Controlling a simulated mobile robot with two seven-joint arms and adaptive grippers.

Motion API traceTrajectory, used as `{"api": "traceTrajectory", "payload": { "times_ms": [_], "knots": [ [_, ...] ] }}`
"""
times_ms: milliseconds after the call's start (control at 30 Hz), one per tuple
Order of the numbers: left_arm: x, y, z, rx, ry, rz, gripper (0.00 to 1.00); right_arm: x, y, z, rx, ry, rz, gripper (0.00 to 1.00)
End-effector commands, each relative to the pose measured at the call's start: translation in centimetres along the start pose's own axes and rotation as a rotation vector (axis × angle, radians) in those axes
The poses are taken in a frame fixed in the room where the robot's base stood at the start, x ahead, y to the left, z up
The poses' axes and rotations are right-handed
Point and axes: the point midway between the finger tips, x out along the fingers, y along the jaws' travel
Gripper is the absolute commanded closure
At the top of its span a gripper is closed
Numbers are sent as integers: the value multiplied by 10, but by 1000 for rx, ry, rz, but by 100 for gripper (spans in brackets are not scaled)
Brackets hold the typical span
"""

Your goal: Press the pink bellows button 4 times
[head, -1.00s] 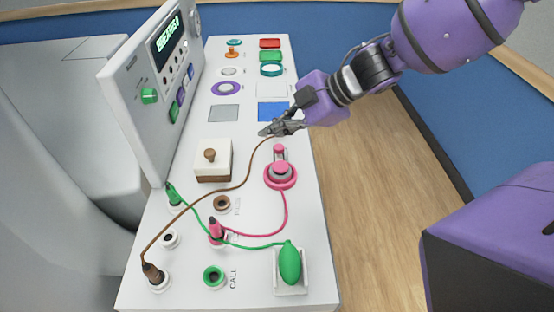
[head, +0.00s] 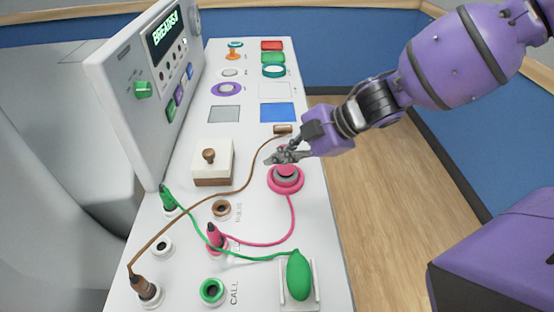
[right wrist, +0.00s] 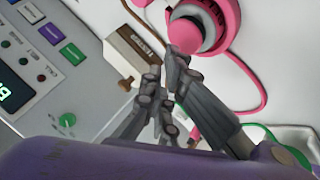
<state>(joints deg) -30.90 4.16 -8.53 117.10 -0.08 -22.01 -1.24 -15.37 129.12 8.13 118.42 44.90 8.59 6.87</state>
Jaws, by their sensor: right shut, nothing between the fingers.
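The pink bellows button (head: 286,182), a pink ring with a grey middle and a pink knob, sits on the right side of the white console. A pink cord runs from it to a pink plug (head: 215,238). My right gripper (head: 270,160) is shut and empty, its fingers above the button's upper left side and partly hiding its top. In the right wrist view the pink button (right wrist: 190,34) stands just beyond the shut fingertips (right wrist: 168,66); whether they touch it is unclear. My left gripper is not in view.
A white and brown box with a knob (head: 212,160) stands left of the button. A green bulb (head: 299,275) lies in a holder nearer me. Green and brown cords cross the console. An upright display panel (head: 150,85) rises at the left.

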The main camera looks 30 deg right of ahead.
Motion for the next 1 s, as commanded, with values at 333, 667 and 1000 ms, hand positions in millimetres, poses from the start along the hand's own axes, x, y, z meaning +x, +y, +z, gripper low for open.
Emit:
{"api": "traceTrajectory", "payload": {
  "times_ms": [333,667,1000],
  "knots": [
    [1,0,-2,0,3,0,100,0,0,0,0,0,0,100],
    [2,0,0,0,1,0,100,0,0,0,0,0,0,100],
    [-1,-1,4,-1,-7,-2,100,0,0,0,0,0,0,100]
  ]
}}
